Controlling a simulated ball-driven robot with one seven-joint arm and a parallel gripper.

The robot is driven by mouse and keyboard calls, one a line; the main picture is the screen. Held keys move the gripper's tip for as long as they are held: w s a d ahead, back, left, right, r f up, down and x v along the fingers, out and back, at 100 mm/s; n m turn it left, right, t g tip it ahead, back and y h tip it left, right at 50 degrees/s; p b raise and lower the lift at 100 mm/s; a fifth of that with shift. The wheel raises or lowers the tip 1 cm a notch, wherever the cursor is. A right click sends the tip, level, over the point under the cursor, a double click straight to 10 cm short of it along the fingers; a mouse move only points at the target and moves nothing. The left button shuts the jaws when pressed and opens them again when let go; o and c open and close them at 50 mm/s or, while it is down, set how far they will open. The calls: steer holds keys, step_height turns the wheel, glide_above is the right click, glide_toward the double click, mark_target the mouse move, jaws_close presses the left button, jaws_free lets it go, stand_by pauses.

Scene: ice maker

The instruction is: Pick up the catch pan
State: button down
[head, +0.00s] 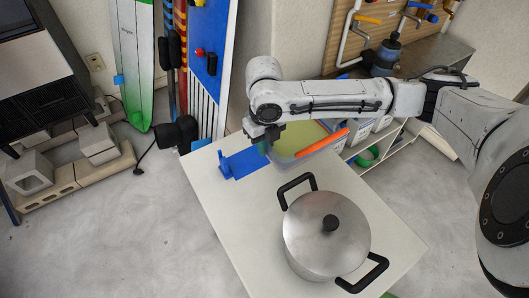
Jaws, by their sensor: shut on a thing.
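A shallow pale yellow-green pan (294,141), which I take for the catch pan, is at the far end of the white table. My gripper (265,142) points down at the pan's left edge and is shut on it there. The fingertips are small and partly hidden against the pan's rim. I cannot tell whether the pan rests on the table or is slightly raised.
A lidded steel pot (325,245) with black handles stands on the white table (235,215). A blue flat piece (243,163) lies left of the gripper. An orange bar (322,142) is along the pan's right side. A shelf (400,145) stands behind.

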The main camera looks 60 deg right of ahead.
steer(key=shift+r, duration=1.85)
